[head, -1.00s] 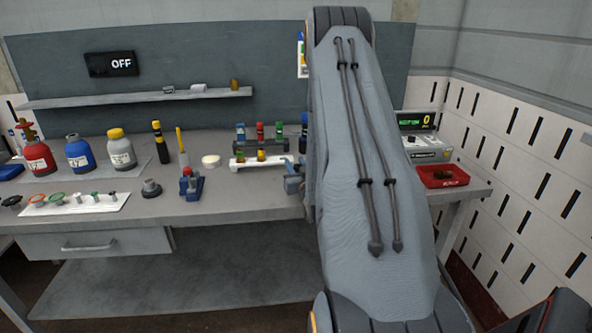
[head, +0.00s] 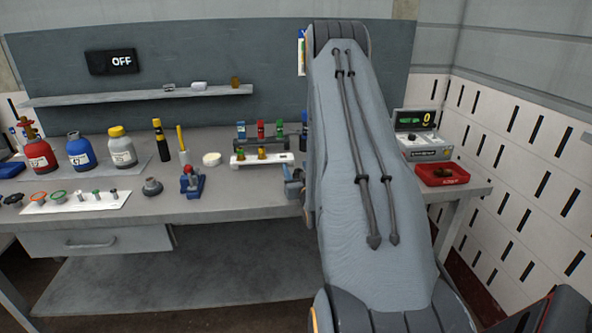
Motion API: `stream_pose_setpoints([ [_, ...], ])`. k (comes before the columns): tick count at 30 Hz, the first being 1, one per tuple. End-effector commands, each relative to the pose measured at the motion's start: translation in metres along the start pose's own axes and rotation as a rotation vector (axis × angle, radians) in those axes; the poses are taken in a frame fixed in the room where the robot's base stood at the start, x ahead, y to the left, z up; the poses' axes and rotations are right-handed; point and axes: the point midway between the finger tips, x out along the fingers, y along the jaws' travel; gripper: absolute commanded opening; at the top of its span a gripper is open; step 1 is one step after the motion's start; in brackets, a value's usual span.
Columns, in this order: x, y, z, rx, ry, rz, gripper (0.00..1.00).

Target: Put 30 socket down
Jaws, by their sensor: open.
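No socket marked 30 can be told apart at this size. A dark, round, socket-like piece (head: 152,187) stands on the bench (head: 225,205) near its front edge. A white plate (head: 78,203) at the left holds several small fittings, some with coloured rings. A red tray (head: 427,178) at the bench's right end has a small dark olive thing (head: 442,172) in it, too small to name. My raised arm fills the right middle.
Red (head: 38,156), blue (head: 80,154) and yellow-capped (head: 122,150) bottles stand at the back left. A blue fixture (head: 192,184) and a white rack (head: 262,159) stand mid-bench. A box with a display (head: 425,148) is behind the red tray. Bare bench lies along the front.

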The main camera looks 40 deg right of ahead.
Motion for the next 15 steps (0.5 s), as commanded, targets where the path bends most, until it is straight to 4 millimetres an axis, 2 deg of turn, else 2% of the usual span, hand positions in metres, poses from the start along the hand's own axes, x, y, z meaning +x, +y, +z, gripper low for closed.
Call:
stream_pose_setpoints([
  [5,0.000,0.000,-0.005,0.000,0.000,0.000,0.49],
  [8,-0.014,0.000,-0.001,0.000,-0.002,0.001,0.49],
  [15,-0.062,0.000,-0.001,0.001,-0.002,0.002,0.49],
])
